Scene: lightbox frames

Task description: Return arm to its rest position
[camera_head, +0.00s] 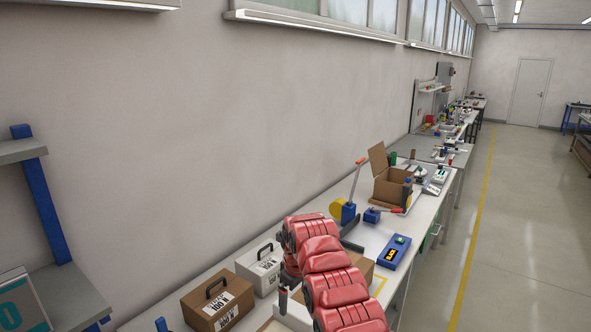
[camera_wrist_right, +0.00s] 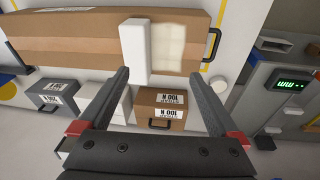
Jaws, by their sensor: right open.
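My right arm, red and jointed, rises over the workbench (camera_head: 438,205) at the bottom centre of the head view. Its gripper (camera_head: 284,292) hangs at the near end of the bench, partly hidden by the arm. In the right wrist view the two dark fingers of this gripper (camera_wrist_right: 163,78) are spread wide, with nothing held between them. Beyond them lie a large brown box (camera_wrist_right: 60,35) and a white block (camera_wrist_right: 134,50). My left gripper is in neither view.
A brown case (camera_head: 215,303) and a white case (camera_head: 262,268), both with handles, stand beside the right arm. A blue device (camera_head: 395,252) and an open cardboard box (camera_head: 392,188) sit farther along the bench. A shelf rack (camera_head: 45,215) stands at left. The aisle floor (camera_head: 520,240) is clear.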

